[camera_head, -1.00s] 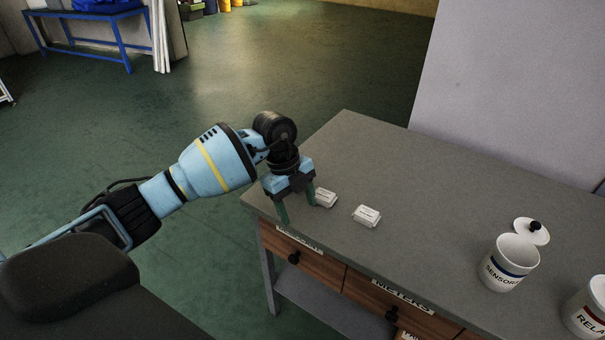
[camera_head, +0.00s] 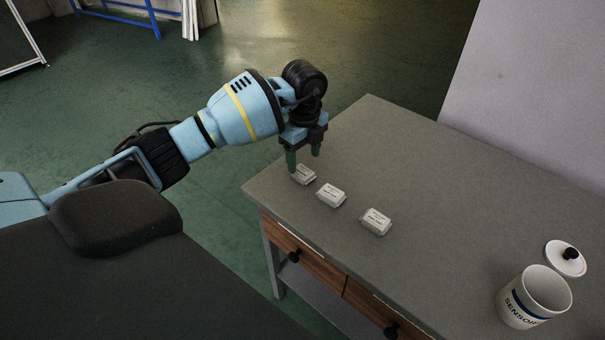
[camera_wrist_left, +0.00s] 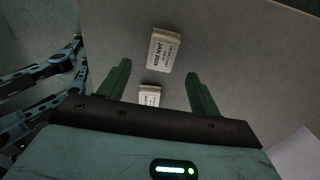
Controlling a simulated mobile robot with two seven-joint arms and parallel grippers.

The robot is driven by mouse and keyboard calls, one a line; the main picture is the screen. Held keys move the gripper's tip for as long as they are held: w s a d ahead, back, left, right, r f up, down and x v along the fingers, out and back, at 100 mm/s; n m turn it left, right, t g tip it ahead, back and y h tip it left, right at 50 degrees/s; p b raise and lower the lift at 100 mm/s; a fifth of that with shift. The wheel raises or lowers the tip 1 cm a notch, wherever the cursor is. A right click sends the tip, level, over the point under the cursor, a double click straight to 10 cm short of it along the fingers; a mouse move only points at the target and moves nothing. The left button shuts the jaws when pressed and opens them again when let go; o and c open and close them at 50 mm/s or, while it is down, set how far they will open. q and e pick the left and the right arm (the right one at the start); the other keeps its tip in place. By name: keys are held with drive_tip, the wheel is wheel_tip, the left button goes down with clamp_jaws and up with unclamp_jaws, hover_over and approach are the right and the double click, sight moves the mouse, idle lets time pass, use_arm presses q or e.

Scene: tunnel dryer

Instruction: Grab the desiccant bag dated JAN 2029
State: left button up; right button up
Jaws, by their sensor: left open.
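Three small white bags lie in a row on the grey table: one near the left gripper (camera_head: 304,175), a middle one (camera_head: 331,195) and a right one (camera_head: 376,221). Their print is too small to read in the head view. In the left wrist view, a bag reading JAN 2029 (camera_wrist_left: 164,50) lies beyond the fingertips, between their lines. A second bag (camera_wrist_left: 149,95) is partly hidden by the gripper body. I cannot tell which head-view bag is the JAN 2029 one. My left gripper (camera_head: 303,160) is open and empty, pointing down over the table's left end, by the leftmost bag.
The grey table (camera_head: 430,200) has wooden drawers (camera_head: 290,256) along its front. A white SENSORS jar (camera_head: 535,297) stands open at the right, with its lid (camera_head: 565,258) behind it. The table's middle and back are clear. A pale wall panel stands behind.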

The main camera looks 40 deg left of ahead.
sight(304, 172)
use_arm(q)
drive_tip(key=shift+w+a+f, duration=0.1)
drive_tip(key=shift+a+f, duration=0.05)
drive_tip(key=shift+f, duration=2.4)
drive_tip(key=shift+c, duration=0.4)
drive_tip(key=c, duration=1)
